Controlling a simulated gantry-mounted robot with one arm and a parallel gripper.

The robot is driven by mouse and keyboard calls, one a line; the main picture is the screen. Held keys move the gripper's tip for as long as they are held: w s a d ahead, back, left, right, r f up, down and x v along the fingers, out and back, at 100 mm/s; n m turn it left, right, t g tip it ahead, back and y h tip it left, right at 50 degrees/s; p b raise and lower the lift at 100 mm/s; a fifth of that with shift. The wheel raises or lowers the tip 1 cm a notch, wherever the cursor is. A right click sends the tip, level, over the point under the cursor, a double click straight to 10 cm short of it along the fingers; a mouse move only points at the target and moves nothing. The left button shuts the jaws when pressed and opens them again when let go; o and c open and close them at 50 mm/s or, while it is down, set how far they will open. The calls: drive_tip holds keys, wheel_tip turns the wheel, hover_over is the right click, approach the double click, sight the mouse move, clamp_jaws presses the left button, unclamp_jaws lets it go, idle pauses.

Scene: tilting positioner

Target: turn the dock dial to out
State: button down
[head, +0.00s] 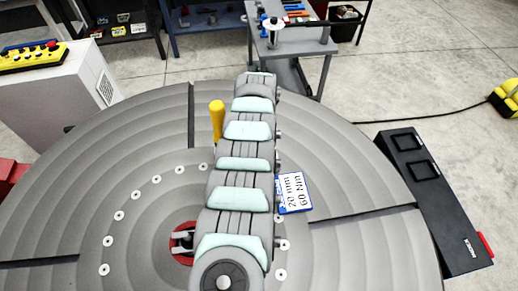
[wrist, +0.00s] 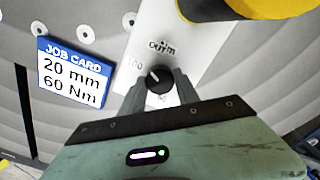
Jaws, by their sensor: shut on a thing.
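The dock dial (wrist: 157,77) is a small black knob with a white pointer mark, set in a white plate (wrist: 205,65) in the wrist view. Lettering stands above it and to its left; the words are too blurred to read surely. The white mark seems to point up and left. My gripper (wrist: 159,88) has its two grey fingers on either side of the knob, shut on it. In the head view my arm hides the dial and the gripper.
A blue and white job card (head: 293,193) reading 20 mm, 60 Nm lies right of my arm; it also shows in the wrist view (wrist: 75,72). A yellow handle (head: 217,121) stands close left of my arm. The round grey table (head: 95,165) spreads around.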

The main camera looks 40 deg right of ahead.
drive_tip(key=shift+m, duration=0.6)
drive_tip(key=shift+b, duration=0.3)
drive_tip(key=c, duration=0.9)
unclamp_jaws()
drive_tip(key=shift+r, duration=0.1)
wheel_tip(320, 180, up, 11)
drive_tip(key=shift+f, duration=0.2)
